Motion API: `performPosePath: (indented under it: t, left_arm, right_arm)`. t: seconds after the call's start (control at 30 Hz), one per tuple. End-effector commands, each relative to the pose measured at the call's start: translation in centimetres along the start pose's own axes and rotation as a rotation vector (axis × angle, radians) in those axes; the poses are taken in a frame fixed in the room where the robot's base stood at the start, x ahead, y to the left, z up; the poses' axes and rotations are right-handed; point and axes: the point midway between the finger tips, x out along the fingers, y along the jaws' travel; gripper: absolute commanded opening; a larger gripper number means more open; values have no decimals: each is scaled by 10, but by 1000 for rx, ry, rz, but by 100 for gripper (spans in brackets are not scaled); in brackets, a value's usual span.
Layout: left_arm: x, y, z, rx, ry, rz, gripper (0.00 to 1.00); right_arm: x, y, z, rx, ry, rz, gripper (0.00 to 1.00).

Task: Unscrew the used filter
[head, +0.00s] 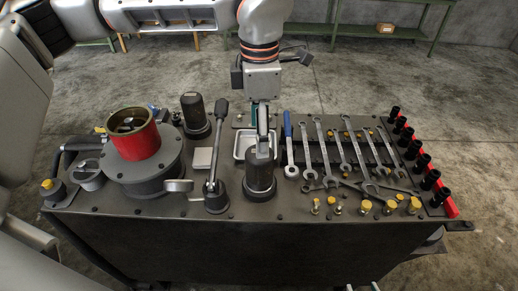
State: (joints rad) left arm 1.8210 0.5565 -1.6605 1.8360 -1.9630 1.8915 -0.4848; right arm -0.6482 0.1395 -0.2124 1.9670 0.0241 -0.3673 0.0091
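A dark cylindrical filter (260,178) stands upright on a wider dark base near the front middle of the bench in the head view. A second dark canister (194,113) with a pale label stands further back to the left. The view does not show which of them is the used filter. My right gripper (263,135) points down from the back, at the top of the front filter. Its fingers are seen nearly edge-on, so their gap and any contact with the filter cannot be made out. My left gripper is not in view.
A pale tray (240,145) lies behind the front filter. An upright lever (217,150) stands close on its left, and a red cylinder (136,142) on a round housing is further left. Several wrenches (343,150), bolts and a red-black socket rail (450,208) fill the right.

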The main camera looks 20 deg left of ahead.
Motion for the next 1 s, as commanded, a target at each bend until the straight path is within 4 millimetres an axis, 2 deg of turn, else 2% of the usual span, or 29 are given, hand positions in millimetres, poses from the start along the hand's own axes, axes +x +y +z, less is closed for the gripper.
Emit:
performPosePath:
  t: [0.13, 0.3, 0.4, 0.53, 0.7, 1.0]
  left_arm:
    - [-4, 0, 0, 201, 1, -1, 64]
    - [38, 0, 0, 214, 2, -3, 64]
    - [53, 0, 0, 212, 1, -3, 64]
    - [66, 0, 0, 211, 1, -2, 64]
    - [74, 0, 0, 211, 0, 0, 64]
    - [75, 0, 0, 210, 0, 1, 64]
  right_arm:
    - [-10, 3, -17, -1, 1, 1, 40]
    - [5, -1, 8, 0, -2, 0, 40]
    - [10, -4, 25, 0, -20, -3, 40]
    - [13, -6, 36, 0, -29, -5, 40]
    - [15, -6, 37, 1, -26, -5, 40]
    - [14, -5, 28, 2, -11, -3, 40]
